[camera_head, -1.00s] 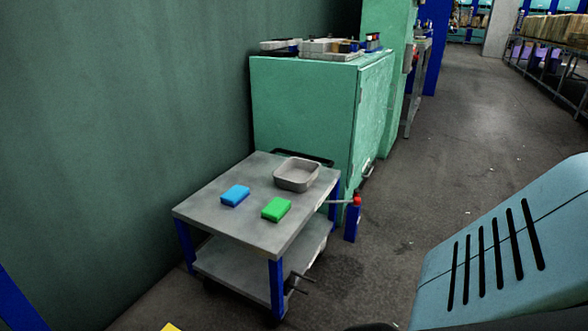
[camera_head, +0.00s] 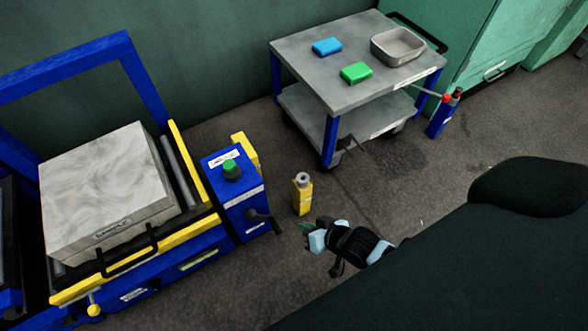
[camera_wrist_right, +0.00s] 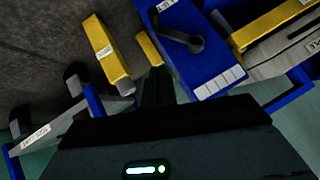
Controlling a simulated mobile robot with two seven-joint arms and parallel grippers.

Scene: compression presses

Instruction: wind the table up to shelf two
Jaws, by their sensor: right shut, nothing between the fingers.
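A blue and yellow table frame (camera_head: 186,252) stands at the left of the head view and bears a grey slab with a black handle (camera_head: 108,190). A blue box (camera_head: 232,206) with a green knob (camera_head: 232,169) sits at its right end. A black crank handle (camera_head: 262,222) sticks out of the box's side; it also shows in the right wrist view (camera_wrist_right: 180,38). My right gripper (camera_head: 310,237) is shut and empty, to the right of the crank and apart from it. My left gripper is out of view. No shelf marked two shows.
A grey trolley (camera_head: 300,50) with blue legs stands behind, holding a blue block (camera_head: 327,47), a green block (camera_head: 356,72) and a grey tray (camera_head: 398,46). A yellow post (camera_head: 302,195) stands on the floor near my right gripper. A green cabinet (camera_head: 520,45) is at the back right.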

